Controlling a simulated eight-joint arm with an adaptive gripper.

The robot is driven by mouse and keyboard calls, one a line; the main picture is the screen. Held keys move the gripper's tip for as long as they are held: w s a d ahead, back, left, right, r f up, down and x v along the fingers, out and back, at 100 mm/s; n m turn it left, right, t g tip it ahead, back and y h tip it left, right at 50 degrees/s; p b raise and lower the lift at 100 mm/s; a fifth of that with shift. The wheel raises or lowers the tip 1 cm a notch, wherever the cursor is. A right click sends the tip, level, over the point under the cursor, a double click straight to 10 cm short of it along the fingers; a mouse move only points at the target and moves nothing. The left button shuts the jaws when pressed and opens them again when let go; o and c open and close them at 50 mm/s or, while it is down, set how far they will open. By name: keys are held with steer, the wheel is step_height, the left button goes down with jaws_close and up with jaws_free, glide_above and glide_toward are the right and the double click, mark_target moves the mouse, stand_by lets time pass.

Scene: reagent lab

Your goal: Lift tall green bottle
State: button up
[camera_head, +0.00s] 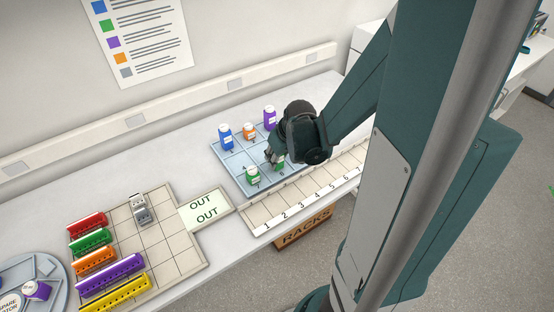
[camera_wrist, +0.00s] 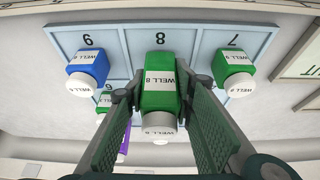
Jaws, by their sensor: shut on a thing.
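A green bottle (camera_wrist: 160,92) with a white cap and a "WELL 8" label is between the two fingers of my gripper (camera_wrist: 158,80) in the wrist view. The gripper is shut on it. In the head view my gripper (camera_head: 273,157) is over the front part of the blue-grey tray, and part of the green bottle (camera_head: 280,163) shows beside it. I cannot tell whether its base is clear of the tray. Another, shorter-looking green bottle (camera_head: 252,174) stands at the tray's front left; it also shows in the wrist view (camera_wrist: 237,68).
The tray (camera_head: 217,149) also holds a blue bottle (camera_head: 225,136), an orange bottle (camera_head: 249,131) and a purple bottle (camera_head: 269,117). A numbered strip (camera_head: 292,209) runs along its front. An "OUT" card (camera_head: 206,209) and a gridded board (camera_head: 180,230) with coloured racks lie left.

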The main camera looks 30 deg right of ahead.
steer(key=shift+r+p, duration=0.7)
steer(key=shift+r, duration=3.85)
